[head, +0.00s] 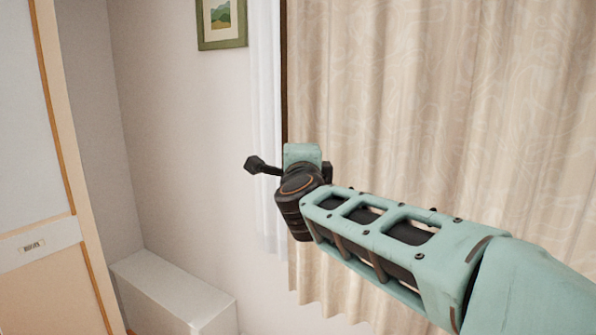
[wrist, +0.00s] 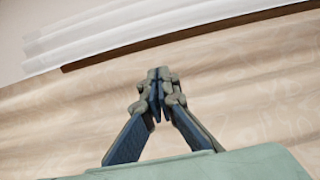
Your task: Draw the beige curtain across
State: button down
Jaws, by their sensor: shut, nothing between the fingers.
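The beige curtain (head: 420,90) hangs in folds over the right half of the head view, its left edge beside a dark upright strip and its wavy hem low down. It also fills most of the wrist view (wrist: 245,105). My gripper (wrist: 158,80) is shut and empty, its fingertips together in front of the curtain fabric. I cannot tell whether the fingertips touch the cloth. In the head view my arm crosses the curtain from the lower right, the wrist at the curtain's left edge; the fingers are not clearly visible there.
A white sheer curtain (head: 265,110) hangs just left of the beige one. A framed picture (head: 222,40) is on the wall above a low white box-like unit (head: 175,285). A wood-trimmed panel (head: 35,170) stands at far left. Bare wall lies between.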

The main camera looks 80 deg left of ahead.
jog(key=d+b, duration=0.2)
jog(key=d, duration=0.5)
jog(key=shift+s, duration=0.4)
jog(key=shift+w+f, duration=0.1)
